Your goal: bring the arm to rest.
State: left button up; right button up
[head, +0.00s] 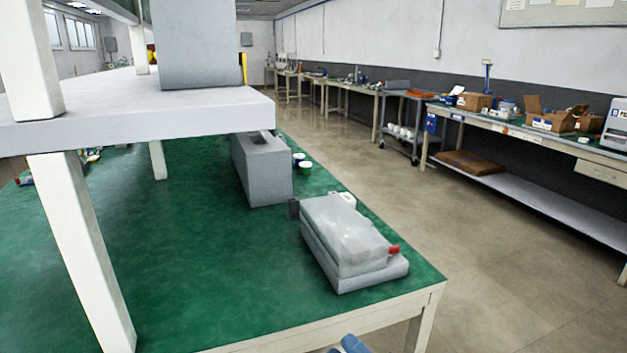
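Neither of my grippers can be made out in the head view. A small rounded blue piece (352,345) shows at the bottom edge, just past the front edge of the table; most of it is cut off and I cannot tell whether it belongs to one of my arms. No canister pump can be clearly identified.
A green-topped table (200,290) fills the left and middle. On it stand a grey box (264,172), a grey device (345,240) with a red knob, small jars (304,169), and a white shelf (130,112) on posts. Floor (500,290) is open at right, before a workbench (540,137).

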jog(key=s+d+f+m+g+h, duration=0.2)
jog(key=s+d+f+m+h, duration=0.4)
jog(key=f+m, duration=0.25)
jog(key=s+d+f+m+g+h, duration=0.2)
jog(key=s+d+f+m+h, duration=0.35)
jog(key=f+m, duration=0.3)
pick_arm(q)
jog(key=s+a+r+g+y+p, duration=0.1)
jog(key=s+a+r+p, duration=0.1)
jog(key=r+p, duration=1.4)
jog(key=a+p, duration=0.1)
jog(key=p, duration=1.4)
jog(key=shift+s+r+g+y, duration=0.15)
jog(key=shift+r+g+y, duration=0.1)
jog(key=shift+g+y, duration=0.05)
pick_arm(e)
jog(key=s+d+r+g+h, duration=0.1)
jog(key=s+d+r, duration=0.2)
jog(key=r, duration=1.3)
jog(key=shift+r+m+h, duration=0.2)
jog(key=shift+m+h, duration=0.15)
jog(key=shift+m, duration=0.05)
pick_arm(q)
jog(key=shift+a, duration=0.1)
pick_arm(e)
jog(key=shift+d, duration=0.1)
